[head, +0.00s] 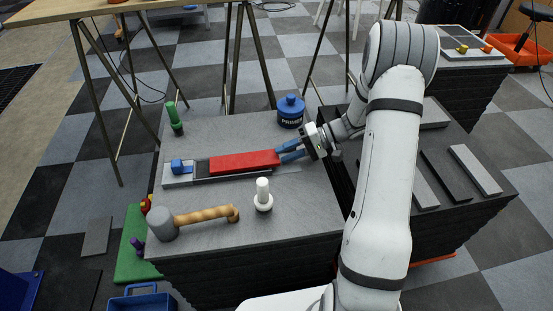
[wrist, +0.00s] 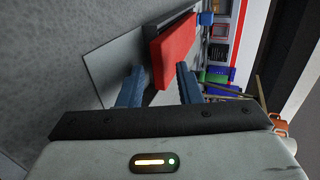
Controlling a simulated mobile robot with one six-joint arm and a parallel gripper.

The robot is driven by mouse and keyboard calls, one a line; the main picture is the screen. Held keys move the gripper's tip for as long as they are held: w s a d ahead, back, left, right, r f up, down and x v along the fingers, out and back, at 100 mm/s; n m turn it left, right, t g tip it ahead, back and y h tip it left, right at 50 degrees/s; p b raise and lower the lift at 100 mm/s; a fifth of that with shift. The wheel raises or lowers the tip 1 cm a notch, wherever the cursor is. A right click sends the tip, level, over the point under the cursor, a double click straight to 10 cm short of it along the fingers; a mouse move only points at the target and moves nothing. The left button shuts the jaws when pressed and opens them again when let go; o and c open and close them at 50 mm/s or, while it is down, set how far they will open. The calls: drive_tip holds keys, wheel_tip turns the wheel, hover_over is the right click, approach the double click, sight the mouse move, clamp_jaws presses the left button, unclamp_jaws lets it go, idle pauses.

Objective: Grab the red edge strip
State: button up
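The red edge strip (head: 243,161) lies lengthwise on a dark and grey base piece (head: 202,169) on the left grey block top. My gripper (head: 284,150) is at the strip's right end, its two blue fingers apart and pointing left along it. In the wrist view, the near end of the red strip (wrist: 172,50) shows ahead of and partly between the open fingers (wrist: 158,80). A gap shows beside the left finger. Whether the right finger touches the strip cannot be told.
A blue primer can (head: 290,112) stands just behind my gripper. A green-handled tool (head: 174,118) is at the back left. Grey strips (head: 475,170) lie on the right block.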

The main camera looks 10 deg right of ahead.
drive_tip(key=shift+a+f, duration=0.2)
drive_tip(key=shift+a, duration=0.3)
clamp_jaws()
idle(0.3)
drive_tip(key=shift+r+p, duration=0.65)
drive_tip(key=shift+r, duration=0.75)
drive_tip(key=shift+f, duration=0.15)
drive_tip(key=shift+d, duration=0.15)
drive_tip(key=p+v, duration=0.2)
drive_tip(key=v, duration=1.2)
drive_tip(key=shift+d+f+p, duration=0.25)
drive_tip(key=shift+d+p, duration=0.05)
drive_tip(key=shift+d, duration=0.15)
